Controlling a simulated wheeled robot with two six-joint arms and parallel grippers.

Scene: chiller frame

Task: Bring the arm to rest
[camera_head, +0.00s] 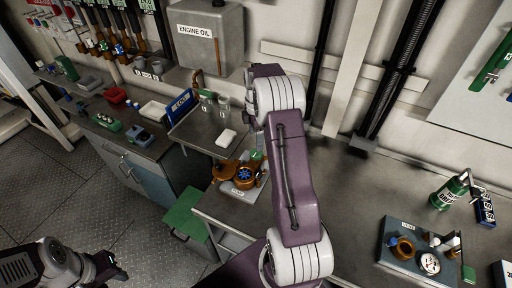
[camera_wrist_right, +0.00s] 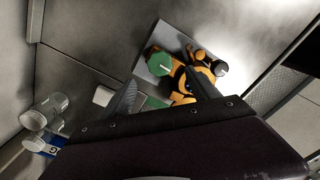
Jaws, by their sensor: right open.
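My right arm (camera_head: 290,170) rises from the bottom of the head view, bends at the top and hides most of its own gripper. In the right wrist view my right gripper (camera_wrist_right: 160,80) has its two dark fingers apart. They point toward an orange device (camera_wrist_right: 180,78) with a green knob (camera_wrist_right: 158,63) on a light plate. The device (camera_head: 232,174) also shows in the head view, just left of the arm. I cannot tell whether the fingers touch it. My left gripper (camera_head: 105,268) is at the lower left, over the floor; its jaw opening is unclear.
Clear jars (camera_head: 224,107) and a white block (camera_head: 226,138) are on the bench. At right lie a tray of parts (camera_head: 390,262) and a green canister (camera_head: 448,192). An engine oil tank (camera_head: 207,40) hangs behind.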

